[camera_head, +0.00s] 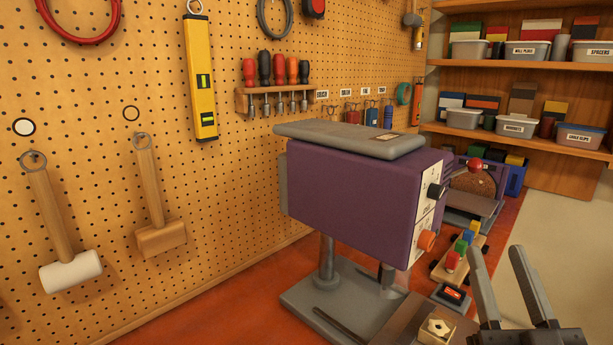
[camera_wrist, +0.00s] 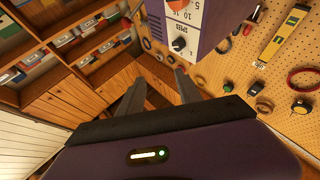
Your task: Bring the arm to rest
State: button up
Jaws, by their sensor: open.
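My gripper (camera_head: 496,250) is at the lower right of the head view, its two grey fingers pointing up and spread apart. Nothing is between the fingers. In the wrist view my gripper (camera_wrist: 160,76) also shows open and empty, with floor and wooden panels beyond it. It stands to the right of the purple machine (camera_head: 350,190), which has a grey top, a black knob and an orange knob. In the wrist view the machine's dial face (camera_wrist: 185,25) is just beyond the fingers at the top. I see no contact between them.
A pegboard (camera_head: 90,110) with mallets and a yellow level (camera_head: 200,78) stands left. Shelves (camera_head: 520,70) with bins stand back right. Floor (camera_head: 570,230) at right is clear.

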jog(key=s+a+f+g+y, duration=0.1)
jog(key=s+a+f+g, duration=0.1)
jog(key=s+f, duration=0.7)
jog(key=s+a+f+g+y, duration=0.1)
jog(key=s+f+g, duration=0.3)
jog(key=s+f, duration=0.5)
jog(key=s+a+f+g+y, duration=0.1)
jog(key=s+a+f+g, duration=0.2)
jog(key=s+f, duration=0.6)
jog(key=s, duration=0.5)
jog(key=shift+f+n, duration=0.15)
jog(key=shift+n, duration=0.15)
